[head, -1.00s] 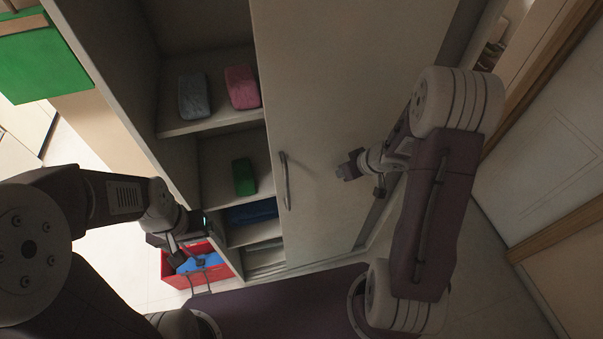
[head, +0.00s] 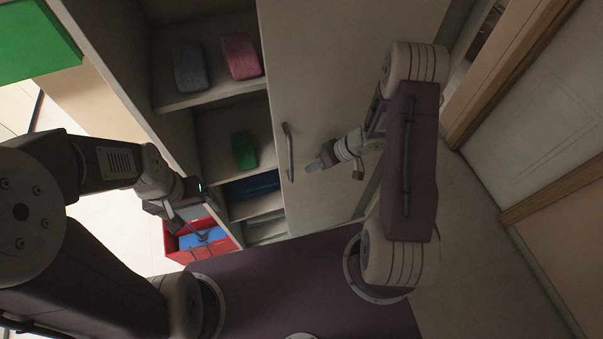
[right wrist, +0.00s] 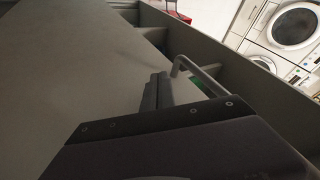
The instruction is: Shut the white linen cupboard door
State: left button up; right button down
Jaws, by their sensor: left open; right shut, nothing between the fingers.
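The white linen cupboard door (head: 340,70) covers the right part of the cupboard in the head view, and the shelves to its left are exposed. Its grey bar handle (head: 289,152) stands upright near the door's left edge and also shows in the right wrist view (right wrist: 200,75). My right gripper (head: 310,167) is shut and empty, in front of the door just right of the handle. In the right wrist view its fingers (right wrist: 156,90) are close beside the handle; I cannot tell whether they touch it. My left gripper (head: 193,232) is open and empty, above the red bin.
The open shelves (head: 205,97) hold folded grey, pink, green and blue cloths. A red bin (head: 174,243) with blue cloth stands low at the left. A green box (head: 35,40) is at the upper left. Washing machines (right wrist: 292,25) show in the right wrist view.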

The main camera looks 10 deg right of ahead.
pick_arm(q)
jog(key=shift+d, duration=0.1)
pick_arm(e)
jog(key=a, duration=0.2)
jog(key=s+a, duration=0.1)
jog(key=a, duration=0.1)
jog(key=shift+f, duration=0.2)
